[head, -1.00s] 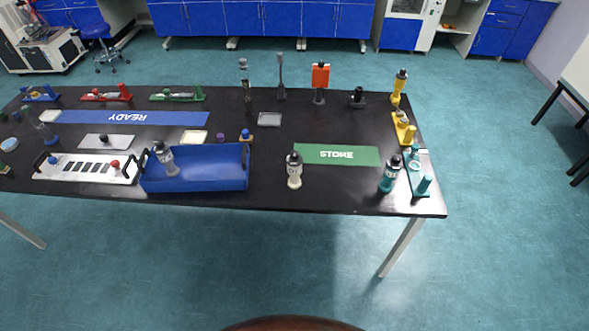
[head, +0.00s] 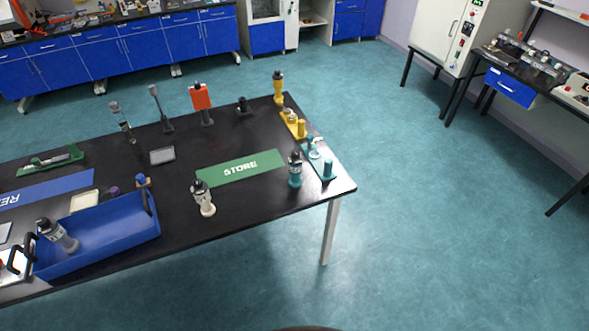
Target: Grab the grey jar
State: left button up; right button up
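A grey jar (head: 58,235) with a black cap stands tilted inside the blue tray (head: 115,243) at the lower left of the head view. A second slim grey item with a dark band (head: 124,122) stands at the back of the table, beside a grey paddle-like tool. I cannot tell whether it is also a jar. Neither of my grippers shows in the head view.
A white jar (head: 203,198) and a teal jar (head: 295,169) stand near the black table's (head: 262,205) front edge. The green STORE mat (head: 240,168) lies behind them. A yellow bottle (head: 278,86) stands at the far corner. Floor right of the table is clear.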

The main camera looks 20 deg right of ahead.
aim_at(54, 233)
jog(key=u, duration=0.5)
jog(key=k, duration=0.6)
jog(key=u, duration=1.45)
jog(key=i, duration=0.6)
jog(key=u, duration=0.75)
jog(key=i, duration=0.65)
jog(key=z, duration=0.8)
jog(key=i, duration=0.7)
jog(key=z, duration=0.85)
